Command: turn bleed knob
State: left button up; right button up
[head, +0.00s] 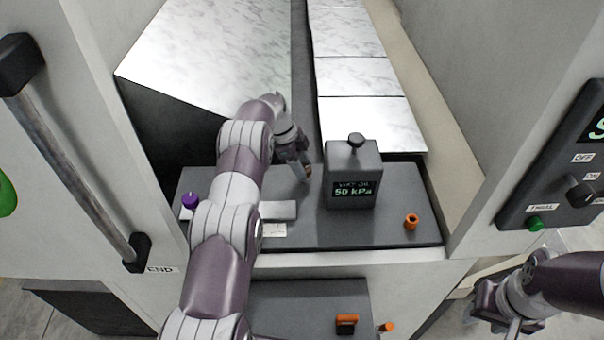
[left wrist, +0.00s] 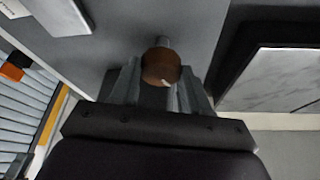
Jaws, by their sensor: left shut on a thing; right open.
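A round brown knob (left wrist: 161,66) with a pale mark on its face sits on a short grey stem in the left wrist view. My left gripper (left wrist: 158,88) is shut on it, one finger on each side. In the head view my left gripper (head: 300,167) reaches down to the dark grey panel, left of the gauge box; only a small orange-brown bit of the knob (head: 308,170) shows there. The gauge box (head: 353,170) has a black knob on top and reads 50 kPa. My right gripper (head: 510,312) is open and empty at the lower right.
A control box (head: 560,160) with a dial and green button is at the far right. A long handle (head: 75,160) is at the left.

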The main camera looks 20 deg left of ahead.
pick_arm(q)
jog(key=shift+w+f+m+g+b, duration=0.15)
jog(key=shift+m+g+b, duration=0.15)
jog(key=shift+m+b, duration=0.85)
jog(key=shift+r+m+b, duration=0.2)
jog(key=shift+m+b, duration=0.1)
jog(key=shift+m, duration=0.05)
jog(key=shift+r, duration=0.1)
jog(key=o, duration=1.1)
jog(key=shift+c, duration=0.2)
